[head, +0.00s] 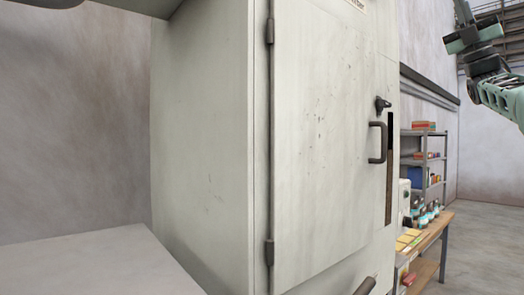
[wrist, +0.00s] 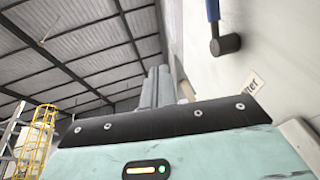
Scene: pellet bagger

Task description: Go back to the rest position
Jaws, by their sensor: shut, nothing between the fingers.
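My gripper (head: 462,12) is at the upper right in the head view, raised and pointing up, to the right of the tall cream cabinet (head: 210,120). In the wrist view my gripper's grey fingers (wrist: 157,85) stand close together, shut and empty, beyond my teal housing. The fingers look apart from the cabinet wall and hold nothing. The cabinet door (head: 320,140) looks closed, with a dark handle (head: 377,142) and a small latch (head: 382,104) above it.
A blue-handled lever (wrist: 213,12) sticks out from the panel at the upper right in the wrist view. A wooden bench (head: 432,235) and a shelf rack (head: 437,160) stand right of the cabinet. A yellow caged ladder (wrist: 38,140) is at far left. Open floor (head: 490,250) lies at right.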

